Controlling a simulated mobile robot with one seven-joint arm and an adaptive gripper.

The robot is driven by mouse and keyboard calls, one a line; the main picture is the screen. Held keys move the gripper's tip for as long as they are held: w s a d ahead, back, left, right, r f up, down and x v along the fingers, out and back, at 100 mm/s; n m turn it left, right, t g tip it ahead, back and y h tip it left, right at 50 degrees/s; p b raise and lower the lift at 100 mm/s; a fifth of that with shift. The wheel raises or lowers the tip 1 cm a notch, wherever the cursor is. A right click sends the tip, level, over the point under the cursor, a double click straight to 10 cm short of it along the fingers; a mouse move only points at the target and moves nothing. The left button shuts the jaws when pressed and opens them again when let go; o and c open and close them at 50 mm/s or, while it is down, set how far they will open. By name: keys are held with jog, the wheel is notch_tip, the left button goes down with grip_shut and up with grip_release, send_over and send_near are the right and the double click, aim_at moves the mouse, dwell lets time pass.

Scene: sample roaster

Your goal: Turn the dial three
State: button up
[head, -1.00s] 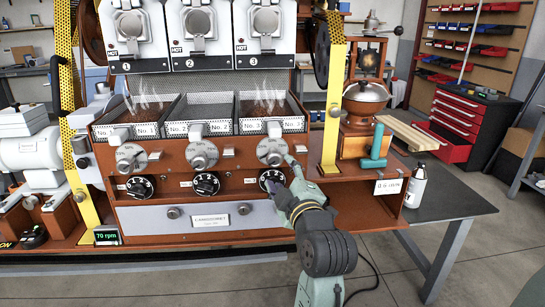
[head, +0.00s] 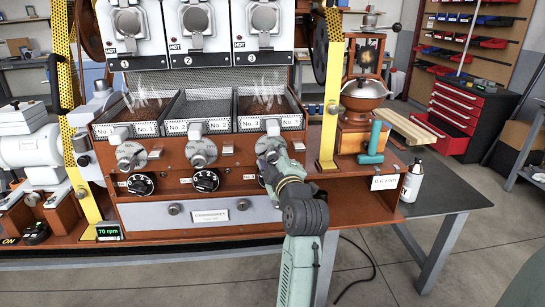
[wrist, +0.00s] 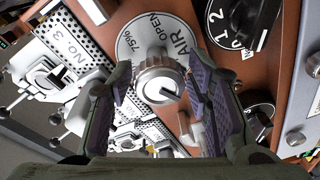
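The third silver air dial, a grey disc lettered "AIR OPEN 75%" (wrist: 140,42) with a round metal knob (wrist: 158,88), faces the wrist view. My gripper (wrist: 157,76) is open, its two purple-padded fingers on either side of the knob. Small gaps seem to show between pads and knob, so I cannot see a grip.
Two other silver dials (head: 200,152) and two black dials (head: 206,181) lie to the left on the brown panel. Trays No. 1 and No. 3 steam above.

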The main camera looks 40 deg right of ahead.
jog(key=c, duration=0.9)
jog(key=m+b, duration=0.1)
jog(key=m, duration=0.4)
jog(key=shift+h, duration=0.3)
jog(key=m, duration=0.6)
jog(key=shift+t+h, duration=0.3)
jog(key=shift+h, duration=0.1)
jog(key=m+p, duration=0.1)
jog(key=m, duration=0.2)
jog(key=m+h, duration=0.1)
jog(key=m, duration=0.3)
jog(key=shift+r+h+p, duration=0.1)
jog(key=shift+h+p, duration=0.2)
jog(key=shift+p, duration=0.05)
jog(key=m+p, duration=0.1)
jog(key=m, duration=0.3)
jog(key=shift+g+h, duration=0.3)
jog(key=shift+g, duration=0.1)
jog(key=shift+m+g+h+p, duration=0.3)
jog(key=shift+m+p, duration=0.4)
jog(key=shift+m, duration=1.4)
